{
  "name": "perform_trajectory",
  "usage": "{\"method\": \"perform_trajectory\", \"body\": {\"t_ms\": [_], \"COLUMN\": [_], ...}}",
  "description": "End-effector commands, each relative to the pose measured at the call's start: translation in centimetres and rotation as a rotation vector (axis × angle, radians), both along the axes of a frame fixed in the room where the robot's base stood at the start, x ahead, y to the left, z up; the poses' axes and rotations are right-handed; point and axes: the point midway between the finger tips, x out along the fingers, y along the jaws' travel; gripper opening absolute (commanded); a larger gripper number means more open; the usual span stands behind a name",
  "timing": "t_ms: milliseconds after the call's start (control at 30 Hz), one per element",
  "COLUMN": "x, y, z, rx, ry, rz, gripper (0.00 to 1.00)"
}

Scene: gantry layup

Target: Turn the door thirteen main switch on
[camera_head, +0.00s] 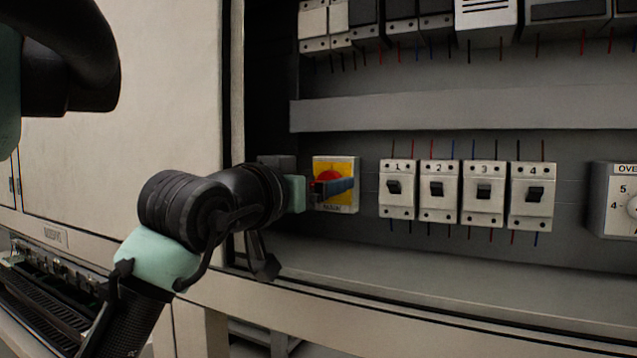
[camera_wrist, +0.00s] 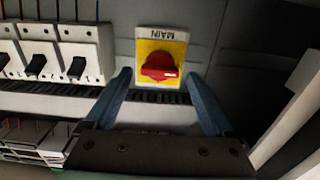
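The main switch is a red rotary knob (camera_wrist: 160,67) on a yellow plate (camera_wrist: 181,46) marked MAIN, which reads upside down in the wrist view. The knob's grip lies roughly across the wrist picture. In the head view the yellow plate (camera_head: 345,163) is on the cabinet's back panel, with the red knob (camera_head: 328,175) partly hidden by my gripper. My gripper (camera_wrist: 158,78) is open, with its blue fingers spread to either side of the knob. In the head view my gripper (camera_head: 338,186) overlaps the plate from the left. Contact with the knob cannot be told.
Several numbered breakers (camera_head: 440,192) with black levers stand right of the switch. A dial unit (camera_head: 612,198) is farther right. A grey duct (camera_head: 450,105) runs above. The cabinet's side edge (camera_head: 237,80) and lower sill (camera_head: 420,308) border the opening around my arm.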

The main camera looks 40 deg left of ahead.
Motion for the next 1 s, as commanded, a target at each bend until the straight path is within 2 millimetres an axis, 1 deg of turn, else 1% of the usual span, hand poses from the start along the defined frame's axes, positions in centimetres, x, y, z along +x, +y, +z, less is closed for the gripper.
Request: {"method": "perform_trajectory", "body": {"t_ms": [33,67,100,167,200,267,300,433,767,1000], "x": [0.01,0.01,0.02,0.02,0.02,0.02,0.03,0.03,0.05,0.11], "y": [-0.01,-0.01,-0.01,-0.01,-0.01,-0.01,0.0,-0.01,-0.05,-0.15], "z": [-0.01,-0.01,-0.02,-0.02,-0.02,-0.02,-0.03,-0.03,-0.17,-0.37], "rx": [0.0,0.0,0.0,0.0,0.0,0.0,0.0,0.0,0.043,0.184], "ry": [0.0,0.0,0.0,0.0,0.0,0.0,0.001,0.001,0.011,0.045], "rz": [0.0,0.0,0.0,0.0,0.0,0.0,0.0,0.0,-0.001,-0.002], "gripper": [0.77,0.72,0.65,0.54,0.47,0.36,0.29,0.05,0.04,0.04]}}
